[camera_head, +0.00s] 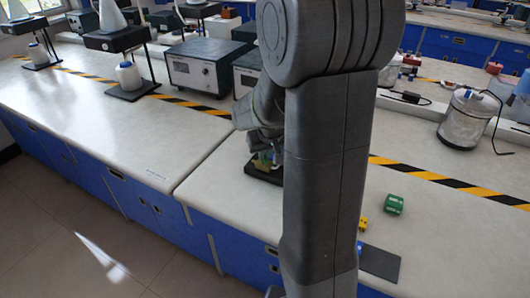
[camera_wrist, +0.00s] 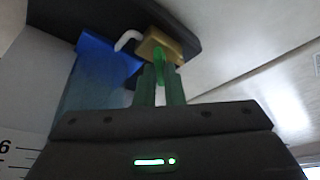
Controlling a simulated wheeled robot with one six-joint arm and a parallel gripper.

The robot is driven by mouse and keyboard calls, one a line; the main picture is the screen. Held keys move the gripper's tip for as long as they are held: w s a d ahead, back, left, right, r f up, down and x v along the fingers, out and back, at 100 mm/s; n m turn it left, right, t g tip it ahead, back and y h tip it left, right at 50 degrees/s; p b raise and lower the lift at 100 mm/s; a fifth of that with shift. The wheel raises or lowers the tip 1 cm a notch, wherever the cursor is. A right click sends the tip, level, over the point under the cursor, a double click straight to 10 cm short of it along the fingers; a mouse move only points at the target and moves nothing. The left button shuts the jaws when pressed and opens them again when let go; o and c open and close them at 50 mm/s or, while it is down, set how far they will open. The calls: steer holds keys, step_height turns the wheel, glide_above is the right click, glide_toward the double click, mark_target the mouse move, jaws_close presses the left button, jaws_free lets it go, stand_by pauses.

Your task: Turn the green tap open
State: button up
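In the wrist view, the tap has a brass-coloured body (camera_wrist: 157,44), a curved white spout (camera_wrist: 127,39) and a bright green handle (camera_wrist: 160,67). My gripper (camera_wrist: 160,72) has its two dark green fingers close together, one on each side of the handle, and looks shut on it. The exact contact is hard to see. In the head view, the tap (camera_head: 262,160) is small and partly hidden by my arm, on a black base (camera_head: 262,174) on the bench. How far the handle is turned is not clear.
A translucent blue container (camera_wrist: 97,72) stands beside the tap in the wrist view. On the bench right of my arm lie a green block (camera_head: 394,204), a yellow block (camera_head: 363,223) and a dark mat (camera_head: 380,263). The left bench top (camera_head: 90,110) has free room.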

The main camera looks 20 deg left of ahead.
steer(key=o, duration=0.4)
steer(key=p+v, duration=0.1)
steer(key=v, duration=1.3)
